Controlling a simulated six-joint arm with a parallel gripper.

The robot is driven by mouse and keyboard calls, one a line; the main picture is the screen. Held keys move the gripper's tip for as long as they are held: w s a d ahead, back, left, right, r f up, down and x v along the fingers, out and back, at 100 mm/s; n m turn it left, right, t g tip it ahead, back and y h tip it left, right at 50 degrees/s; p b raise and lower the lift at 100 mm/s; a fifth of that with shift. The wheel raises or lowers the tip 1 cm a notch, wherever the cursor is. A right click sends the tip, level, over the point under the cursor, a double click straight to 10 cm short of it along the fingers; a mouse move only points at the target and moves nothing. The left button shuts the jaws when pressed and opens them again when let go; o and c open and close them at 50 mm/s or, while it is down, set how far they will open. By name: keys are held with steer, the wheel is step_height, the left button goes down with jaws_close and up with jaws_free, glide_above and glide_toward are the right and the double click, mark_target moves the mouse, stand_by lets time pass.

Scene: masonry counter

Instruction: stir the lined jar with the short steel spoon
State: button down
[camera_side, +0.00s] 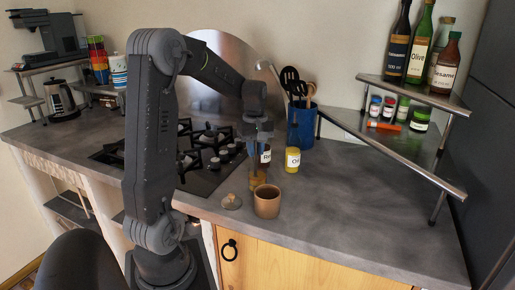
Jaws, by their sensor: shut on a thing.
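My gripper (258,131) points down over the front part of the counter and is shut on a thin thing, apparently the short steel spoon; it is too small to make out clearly. Below it stands a tan, partly see-through vessel (257,182), which may be the lined jar; its lines cannot be made out. I cannot tell whether the spoon's tip is inside it. A brown cup (267,205) with dark contents stands just in front of the vessel, to its right. A small round lid with a knob (231,202) lies to the left.
A dark labelled bottle (265,155) and a yellow labelled jar (292,160) stand behind. A blue utensil holder (301,128) is farther back, and a black gas hob (200,150) is left. A steel corner shelf (425,150) is right. The counter's right front is clear.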

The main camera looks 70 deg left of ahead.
steer(key=shift+w+d, duration=0.25)
steer(key=shift+w, duration=0.2)
steer(key=shift+a, duration=0.25)
steer(key=shift+s+a, duration=0.1)
steer(key=shift+r, duration=4.6)
